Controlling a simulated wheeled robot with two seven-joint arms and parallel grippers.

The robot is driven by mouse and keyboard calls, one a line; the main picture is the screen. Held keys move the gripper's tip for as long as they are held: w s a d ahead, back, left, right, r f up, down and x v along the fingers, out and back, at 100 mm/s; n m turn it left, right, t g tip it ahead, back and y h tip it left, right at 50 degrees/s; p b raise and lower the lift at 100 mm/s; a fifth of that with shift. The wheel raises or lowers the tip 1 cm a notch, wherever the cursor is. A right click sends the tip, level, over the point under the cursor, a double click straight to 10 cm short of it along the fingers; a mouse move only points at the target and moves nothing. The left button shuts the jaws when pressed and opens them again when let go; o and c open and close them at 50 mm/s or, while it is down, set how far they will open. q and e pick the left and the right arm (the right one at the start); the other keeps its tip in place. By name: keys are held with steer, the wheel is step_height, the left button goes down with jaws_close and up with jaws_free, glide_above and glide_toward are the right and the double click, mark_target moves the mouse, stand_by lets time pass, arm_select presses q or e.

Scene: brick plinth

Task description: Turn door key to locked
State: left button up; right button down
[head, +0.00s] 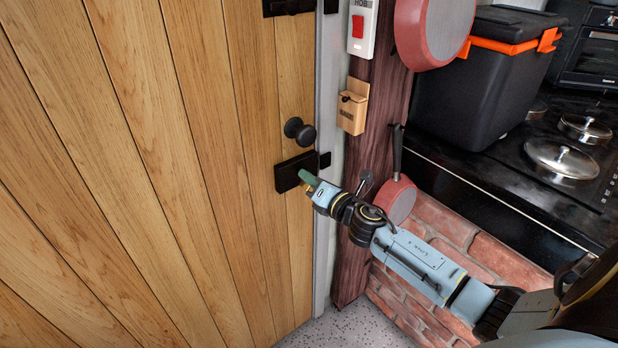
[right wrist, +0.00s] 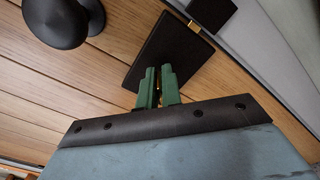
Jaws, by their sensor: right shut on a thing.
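The wooden door (head: 215,130) fills the left of the head view and looks closed against its frame. A black lock plate (head: 293,170) sits on it below a round black knob (head: 299,131). My right gripper (head: 305,178) reaches the lock plate from the right. In the right wrist view its green fingers (right wrist: 156,84) are close together in front of the lock plate (right wrist: 165,52). A small brassy bit of the key (right wrist: 158,94) shows between them; the rest of the key is hidden. The fingers are shut on it. My left gripper is not in view.
The knob (right wrist: 62,20) is close above the gripper. To the right are a wooden post (head: 371,150) with a small wooden box (head: 353,106), hanging red pans (head: 432,30), a brick plinth (head: 440,228) and a black hob (head: 540,150). The floor (head: 350,325) shows below.

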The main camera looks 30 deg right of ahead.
steer(key=m, duration=0.3)
steer(key=shift+f+m+p, duration=0.15)
steer(key=shift+m+p, duration=0.2)
steer(key=shift+m, duration=0.05)
steer(key=m+p, duration=0.1)
steer(key=m, duration=0.2)
steer(key=shift+d+f, duration=0.1)
steer(key=shift+f, duration=0.05)
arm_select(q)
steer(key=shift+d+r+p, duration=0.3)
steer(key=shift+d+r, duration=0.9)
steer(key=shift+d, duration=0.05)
arm_select(e)
steer(key=shift+f+m, duration=0.1)
steer(key=shift+m, duration=1.1)
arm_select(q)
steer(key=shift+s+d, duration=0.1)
arm_select(e)
steer(key=c, duration=1.6)
jaws_free()
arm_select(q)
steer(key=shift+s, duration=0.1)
